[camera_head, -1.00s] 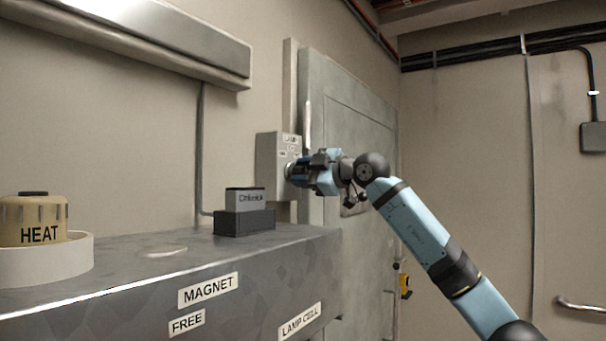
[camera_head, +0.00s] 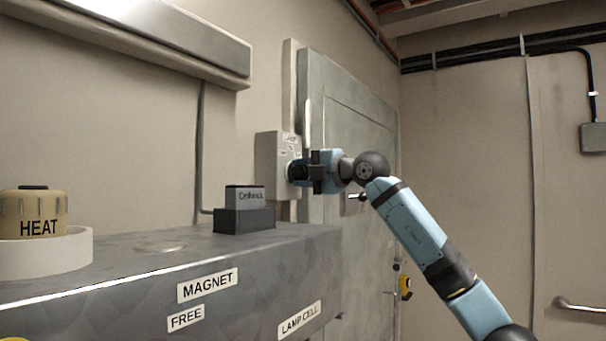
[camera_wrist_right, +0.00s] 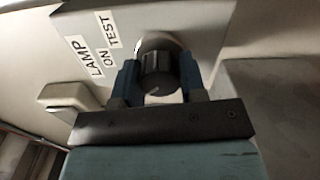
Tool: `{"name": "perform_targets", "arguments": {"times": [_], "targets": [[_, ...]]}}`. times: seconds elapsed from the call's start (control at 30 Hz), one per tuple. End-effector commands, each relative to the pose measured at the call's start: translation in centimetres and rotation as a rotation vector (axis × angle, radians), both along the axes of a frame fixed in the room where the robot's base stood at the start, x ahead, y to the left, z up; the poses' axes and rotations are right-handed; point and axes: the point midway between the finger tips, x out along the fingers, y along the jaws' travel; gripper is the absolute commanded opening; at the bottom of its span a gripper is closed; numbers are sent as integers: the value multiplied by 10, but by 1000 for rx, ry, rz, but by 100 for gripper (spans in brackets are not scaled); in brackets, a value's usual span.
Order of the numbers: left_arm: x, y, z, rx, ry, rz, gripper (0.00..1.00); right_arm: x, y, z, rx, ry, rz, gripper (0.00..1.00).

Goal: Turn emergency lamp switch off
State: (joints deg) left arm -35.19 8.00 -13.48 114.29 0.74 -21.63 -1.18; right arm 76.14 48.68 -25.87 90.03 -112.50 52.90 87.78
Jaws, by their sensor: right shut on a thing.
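The lamp switch box (camera_head: 270,160) is a grey box on the wall beside the door in the head view. Its grey face with "LAMP", "ON" and "TEST" labels (camera_wrist_right: 92,50) fills the upper part of the right wrist view. A dark ribbed knob (camera_wrist_right: 158,72) stands out from the box. My right gripper (camera_head: 297,171) is at the box face, and its blue fingers (camera_wrist_right: 158,80) sit on both sides of the knob, shut on it. In the head view the gripper hides the knob. My left gripper is not in view.
A metal bench (camera_head: 120,270) with "MAGNET", "FREE" and "LAMP CELL" labels runs along the wall. On it stand a tan "HEAT" knob-like thing (camera_head: 33,212) and a small grey block on a dark base (camera_head: 245,219). A grey-green door (camera_head: 360,120) lies behind my right arm.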

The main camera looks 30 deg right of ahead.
Motion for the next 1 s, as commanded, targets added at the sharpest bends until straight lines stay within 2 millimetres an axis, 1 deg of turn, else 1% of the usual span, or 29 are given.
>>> {"name": "perform_targets", "arguments": {"times": [0.3, 0.73, 0.77, 0.8, 0.83, 0.87, 1.0], "targets": [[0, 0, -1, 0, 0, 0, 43, 0, 0, 0, -79, -33, 0, 15], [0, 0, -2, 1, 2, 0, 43, 0, 0, 0, -89, -37, 0, 15], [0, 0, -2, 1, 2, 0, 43, 0, 0, 0, -89, -37, 0, 43], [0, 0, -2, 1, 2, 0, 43, 0, 0, 0, -88, -36, 0, 52], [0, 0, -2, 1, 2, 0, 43, 0, 0, 0, -88, -36, 0, 59], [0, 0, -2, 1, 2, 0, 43, 0, 0, 0, -88, -36, 0, 63], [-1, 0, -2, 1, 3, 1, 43, 0, 0, 0, -88, -36, 0, 63]]}}
